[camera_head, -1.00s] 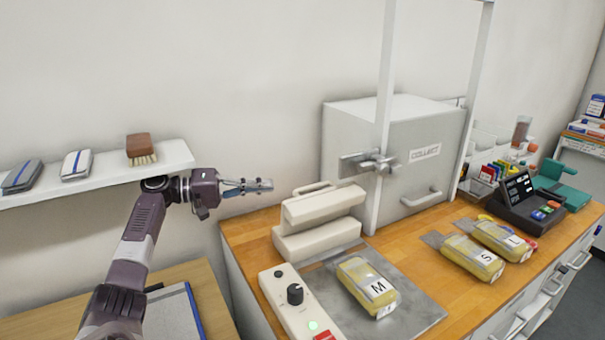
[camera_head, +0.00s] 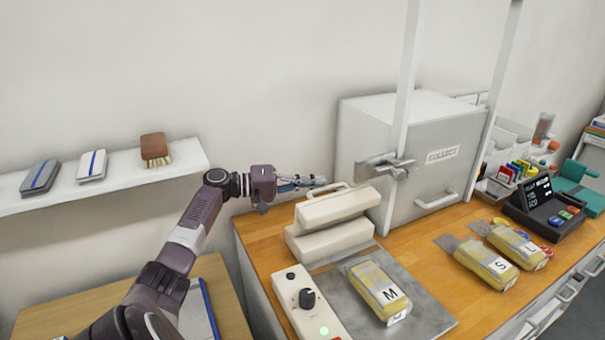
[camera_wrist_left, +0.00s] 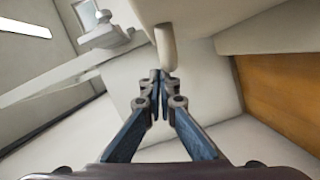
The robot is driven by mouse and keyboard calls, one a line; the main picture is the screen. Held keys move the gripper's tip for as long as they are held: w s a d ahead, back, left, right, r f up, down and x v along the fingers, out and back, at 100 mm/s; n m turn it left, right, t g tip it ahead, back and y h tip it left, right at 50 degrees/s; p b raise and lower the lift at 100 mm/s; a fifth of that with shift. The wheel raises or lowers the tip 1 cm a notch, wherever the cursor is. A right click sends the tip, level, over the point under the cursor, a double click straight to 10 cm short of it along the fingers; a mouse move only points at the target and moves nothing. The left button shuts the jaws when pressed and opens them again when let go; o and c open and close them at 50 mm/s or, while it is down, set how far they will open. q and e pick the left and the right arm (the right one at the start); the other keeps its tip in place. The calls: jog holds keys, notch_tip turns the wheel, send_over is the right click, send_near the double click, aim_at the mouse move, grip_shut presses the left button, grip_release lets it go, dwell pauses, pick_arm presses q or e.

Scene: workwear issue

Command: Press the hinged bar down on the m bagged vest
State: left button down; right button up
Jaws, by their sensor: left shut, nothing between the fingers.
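The M bagged vest (camera_head: 379,289), yellow in clear wrap with a white M label, lies on the grey metal plate (camera_head: 430,318) in front of the sealer. The sealer's cream hinged bar (camera_head: 337,208) is raised above its cream base (camera_head: 330,240), with a handle (camera_head: 325,190) on top. My left gripper (camera_head: 318,181) is shut and empty, at the left end of the bar close to the handle. In the left wrist view its fingertips (camera_wrist_left: 160,76) are just below the end of the cream handle (camera_wrist_left: 166,46); whether they touch is unclear. My right gripper is not in view.
A control box (camera_head: 307,300) with a black knob and green light stands left of the plate. The S (camera_head: 487,266) and L (camera_head: 517,246) bagged vests lie to the right. A grey COLLECT locker (camera_head: 425,160) and white post (camera_head: 402,120) stand behind. A shelf (camera_head: 110,182) is at left.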

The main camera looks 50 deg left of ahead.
aim_at(321, 191)
pick_arm(q)
jog(key=shift+s+d+f+p, duration=0.1)
jog(key=shift+s+d+p, duration=0.2)
jog(key=shift+d, duration=0.25)
jog(key=shift+s+d+f+p, duration=0.1)
jog(key=shift+s+d+p, duration=0.1)
jog(key=shift+d+p, duration=0.3)
jog(key=shift+d+f, duration=0.2)
jog(key=shift+d, duration=0.05)
jog(key=shift+s+d+m, duration=0.1)
jog(key=shift+d+m, duration=0.2)
jog(key=shift+d, duration=0.05)
jog(key=shift+s+d+m+b, duration=0.2)
jog(key=shift+d+m+b, duration=0.3)
jog(key=shift+d+b, duration=0.15)
jog(key=d+m+b, duration=0.1)
jog(key=s+d+f+m+y+b, duration=0.1)
jog(key=d+m+b, duration=0.1)
jog(key=d+f+m+y+b, duration=0.1)
jog(key=d+m+b, duration=0.1)
jog(key=shift+s+d+g, duration=0.25)
jog(key=shift+s+g, duration=0.1)
jog(key=shift+g, duration=0.05)
jog(key=shift+s+d+f+m+y+b, duration=0.2)
jog(key=shift+d+f+m+y+b, duration=0.2)
jog(key=shift+d+f+m+b, duration=0.45)
jog(key=shift+s+d+f+m+y+b, duration=0.2)
jog(key=shift+d+f+m+y+b, duration=0.3)
jog(key=shift+m+b, duration=0.5)
jog(key=shift+d+r, duration=0.15)
